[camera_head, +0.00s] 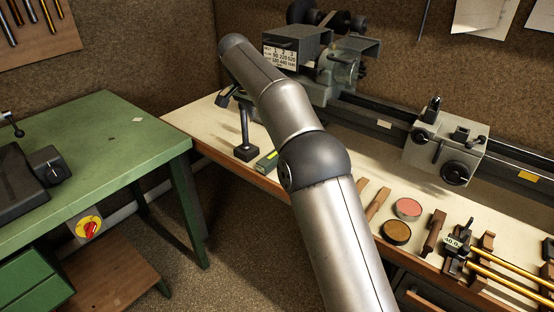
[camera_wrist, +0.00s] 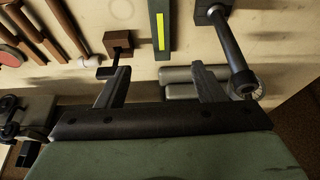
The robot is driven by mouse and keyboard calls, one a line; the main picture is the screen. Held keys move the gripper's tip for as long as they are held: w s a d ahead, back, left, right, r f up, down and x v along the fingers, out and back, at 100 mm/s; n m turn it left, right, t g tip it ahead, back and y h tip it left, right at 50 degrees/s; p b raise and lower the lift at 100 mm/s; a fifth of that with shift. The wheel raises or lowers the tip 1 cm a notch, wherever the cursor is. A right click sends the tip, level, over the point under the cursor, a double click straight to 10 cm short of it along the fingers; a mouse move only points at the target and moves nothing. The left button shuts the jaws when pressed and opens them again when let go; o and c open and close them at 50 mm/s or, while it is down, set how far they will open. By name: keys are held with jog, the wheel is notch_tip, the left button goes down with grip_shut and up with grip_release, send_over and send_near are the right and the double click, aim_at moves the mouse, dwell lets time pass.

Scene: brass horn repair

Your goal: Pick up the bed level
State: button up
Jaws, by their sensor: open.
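The bed level is a dark green bar with a bright yellow strip (camera_wrist: 160,30), lying on the pale bench top at the top middle of the wrist view. In the head view its end (camera_head: 267,160) shows just left of my arm, which partly hides what lies behind it. My gripper (camera_wrist: 163,76) is open in the wrist view, with its two dark fingers wide apart. The level lies ahead of the fingertips, roughly in line with the gap between them. Nothing is held. The fingers cannot be made out in the head view.
A dark post on a square base (camera_wrist: 230,50) stands right of the level. A brown block with a black bar (camera_wrist: 118,42) is left of it. Grey cylinders (camera_wrist: 180,82) show near the fingers. The lathe (camera_head: 445,140) stands behind; a green bench (camera_head: 110,135) is at left.

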jog(key=x, duration=0.7)
jog(key=b+x, duration=0.1)
jog(key=x, duration=0.3)
jog(key=shift+w+a+f, duration=0.15)
jog(key=shift+w+a, duration=0.05)
jog(key=shift+w, duration=0.05)
jog(key=shift+x, duration=3.1)
jog(key=shift+d, duration=0.15)
jog(key=c, duration=1.3)
jog(key=shift+c, duration=0.2)
